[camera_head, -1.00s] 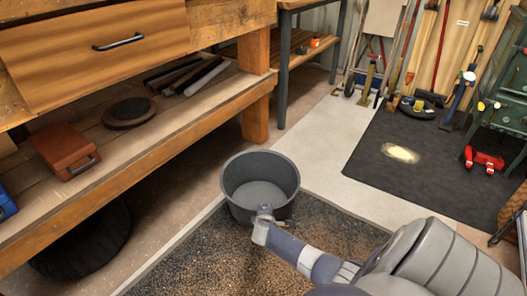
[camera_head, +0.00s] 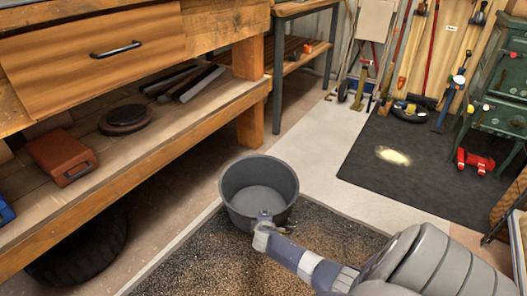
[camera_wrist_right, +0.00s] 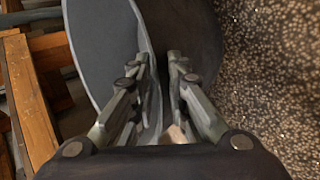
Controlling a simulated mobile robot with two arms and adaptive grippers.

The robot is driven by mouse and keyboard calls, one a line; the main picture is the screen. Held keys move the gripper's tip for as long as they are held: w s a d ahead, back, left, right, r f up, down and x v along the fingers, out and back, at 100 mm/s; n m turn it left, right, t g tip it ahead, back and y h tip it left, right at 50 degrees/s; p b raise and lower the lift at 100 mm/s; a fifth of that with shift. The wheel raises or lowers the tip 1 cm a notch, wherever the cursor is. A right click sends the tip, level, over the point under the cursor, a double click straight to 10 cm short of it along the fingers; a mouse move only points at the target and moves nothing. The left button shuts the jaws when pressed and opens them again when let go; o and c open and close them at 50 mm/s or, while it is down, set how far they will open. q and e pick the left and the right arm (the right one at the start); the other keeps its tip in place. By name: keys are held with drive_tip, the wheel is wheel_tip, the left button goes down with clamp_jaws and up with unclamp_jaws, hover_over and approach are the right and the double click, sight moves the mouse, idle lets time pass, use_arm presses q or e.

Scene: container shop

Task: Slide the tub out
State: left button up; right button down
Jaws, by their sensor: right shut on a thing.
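The tub (camera_head: 258,199) is a round, dark grey, open-topped container, upright and empty in the head view. It stands on the floor in front of the workbench, at the far left corner of the speckled mat. My right gripper (camera_head: 264,219) is at the tub's near side. In the right wrist view, the right gripper (camera_wrist_right: 158,64) has one finger inside and one outside the wall of the tub (camera_wrist_right: 105,45), shut on it. The tips hide part of the wall. My left gripper is in neither view.
The workbench's lower shelf (camera_head: 180,133) holds a brown case (camera_head: 62,157), a dark disc and dark bars. A tyre (camera_head: 80,252) lies beneath. The speckled mat (camera_head: 200,258) covers the near floor. Pale floor is clear right of the tub, towards a black mat (camera_head: 400,190).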

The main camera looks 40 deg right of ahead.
drive_tip(key=c, duration=1.5)
unclamp_jaws()
drive_tip(key=shift+w+a, duration=0.1)
drive_tip(key=v, duration=1.2)
